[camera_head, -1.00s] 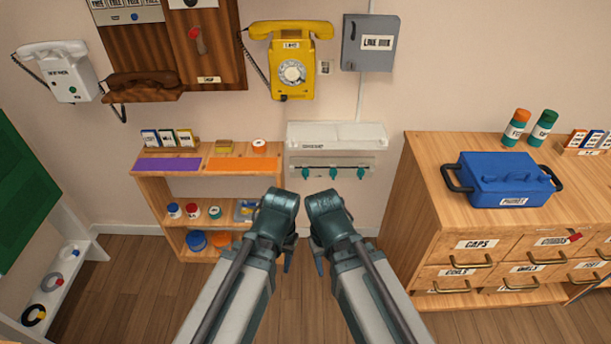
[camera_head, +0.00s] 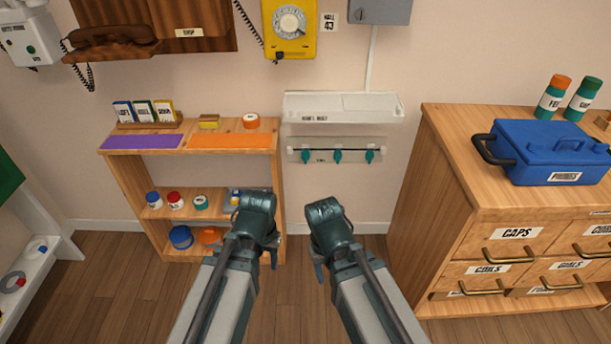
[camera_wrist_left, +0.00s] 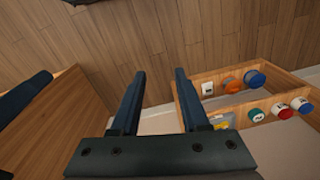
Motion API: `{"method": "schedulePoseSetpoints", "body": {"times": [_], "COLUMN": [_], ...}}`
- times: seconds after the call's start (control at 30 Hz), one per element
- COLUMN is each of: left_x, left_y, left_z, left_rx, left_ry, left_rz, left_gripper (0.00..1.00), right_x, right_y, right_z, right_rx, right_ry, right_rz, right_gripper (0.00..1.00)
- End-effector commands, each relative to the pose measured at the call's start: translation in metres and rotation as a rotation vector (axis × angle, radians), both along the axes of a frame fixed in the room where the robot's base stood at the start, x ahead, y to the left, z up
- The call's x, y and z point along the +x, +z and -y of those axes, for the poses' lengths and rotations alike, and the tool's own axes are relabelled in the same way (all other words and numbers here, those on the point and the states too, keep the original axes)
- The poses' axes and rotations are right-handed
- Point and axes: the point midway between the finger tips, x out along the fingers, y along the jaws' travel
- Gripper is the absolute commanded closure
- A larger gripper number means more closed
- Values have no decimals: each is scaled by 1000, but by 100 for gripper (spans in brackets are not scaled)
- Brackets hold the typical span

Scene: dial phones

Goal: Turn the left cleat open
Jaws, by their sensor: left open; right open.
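Three teal cleats sit in a row on a pale wall rail (camera_head: 377,145) below a white shelf. The left cleat (camera_head: 306,155) is at the rail's left end, with the middle cleat (camera_head: 337,156) and right cleat (camera_head: 369,156) beside it. All three look roughly upright; finer detail is too small to tell. My left gripper (camera_head: 270,257) is below and left of the left cleat, apart from it. In the left wrist view its two fingers (camera_wrist_left: 160,76) are apart with nothing between them. My right gripper (camera_head: 319,269) is below the rail, open and touching nothing visible.
A wooden shelf unit (camera_head: 127,190) with jars stands left of the rail. A wooden drawer cabinet (camera_head: 440,190) with a blue box (camera_head: 550,150) stands right. A white wall shelf (camera_head: 343,106) hangs just above the rail. The floor between the furniture is clear.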

Motion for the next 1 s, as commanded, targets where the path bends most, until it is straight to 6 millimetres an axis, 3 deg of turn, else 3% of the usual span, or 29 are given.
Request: {"method": "schedulePoseSetpoints", "body": {"times": [0.03,0.27,0.47,0.57,0.7,0.8,0.9,1.0], "left_x": [3,21,48,69,116,170,219,261], "left_y": [-35,-109,-170,-198,-226,-222,-186,-143], "left_z": [-2,-7,1,11,41,81,116,136], "left_rx": [-6,-57,-134,-192,-311,-430,-510,-533], "left_ry": [7,12,-20,-56,-148,-246,-307,-306], "left_rz": [6,52,132,201,371,600,860,1110], "left_gripper": [55,55,55,55,55,55,55,55], "right_x": [0,0,1,1,1,1,1,1], "right_y": [-35,-109,-174,-206,-251,-279,-287,-290], "right_z": [0,0,0,0,0,0,0,0], "right_rx": [0,0,0,-1,-1,0,0,0], "right_ry": [0,0,0,0,0,1,1,1], "right_rz": [0,2,3,3,4,5,5,5], "right_gripper": [50,50,50,50,50,50,50,50]}}
